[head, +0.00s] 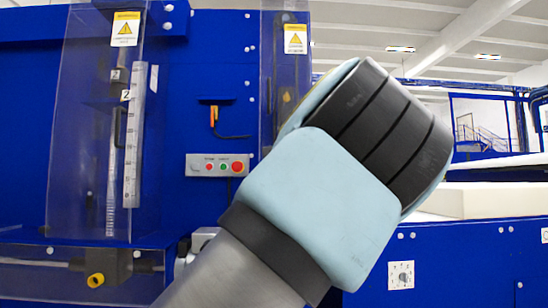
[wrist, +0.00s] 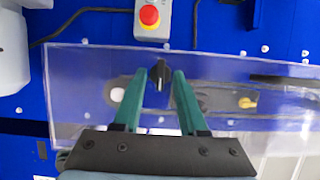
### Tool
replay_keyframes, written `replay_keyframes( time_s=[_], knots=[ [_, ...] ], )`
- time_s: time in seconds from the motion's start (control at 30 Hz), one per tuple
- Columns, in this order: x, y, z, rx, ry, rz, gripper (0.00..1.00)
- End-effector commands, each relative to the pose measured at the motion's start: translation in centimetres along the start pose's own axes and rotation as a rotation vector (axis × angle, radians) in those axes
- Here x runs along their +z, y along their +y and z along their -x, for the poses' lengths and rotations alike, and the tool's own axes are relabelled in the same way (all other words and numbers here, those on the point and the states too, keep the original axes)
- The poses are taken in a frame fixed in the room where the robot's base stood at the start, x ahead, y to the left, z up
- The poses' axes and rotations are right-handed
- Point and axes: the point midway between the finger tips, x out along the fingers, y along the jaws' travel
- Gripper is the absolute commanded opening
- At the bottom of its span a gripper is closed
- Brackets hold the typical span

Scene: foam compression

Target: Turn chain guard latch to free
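In the wrist view my gripper (wrist: 160,78) has two green fingers spread apart, with nothing clamped between them. A small dark knob (wrist: 158,66), which looks like the chain guard latch, shows between and just beyond the fingertips. A gap shows on each side of it; I cannot tell its depth relative to the tips. It appears on or behind a clear guard panel (wrist: 95,62) in front of the blue machine. In the head view my gripper and this knob are out of sight, with my arm across the middle.
A red stop button (wrist: 149,15) on a grey box sits above the fingers. A yellow knob (wrist: 247,102) is at right. In the head view, a grey control box (head: 217,165) and tall clear covers (head: 85,130) are left of my arm. Pale foam (head: 490,200) lies at right.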

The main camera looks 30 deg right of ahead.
Motion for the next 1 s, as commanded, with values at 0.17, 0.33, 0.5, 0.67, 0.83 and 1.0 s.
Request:
replay_keyframes(
  time_s=[0.17, 0.33, 0.5, 0.67, 0.83, 1.0],
  knots=[
    [0.0, 0.0, 0.0, 0.0, -0.001, 0.001, 0.42],
    [-0.1, 0.0, 0.7, 0.001, 0.001, 0.001, 0.42],
    [-0.1, 0.1, 3.1, 0.001, 0.003, 0.0, 0.42],
    [-0.1, 0.0, 6.1, 0.001, 0.003, 0.001, 0.42],
    [-0.1, 0.1, 8.8, 0.001, 0.002, 0.0, 0.42],
    [-0.1, 0.0, 10.4, 0.0, 0.001, 0.0, 0.42]
  ],
)
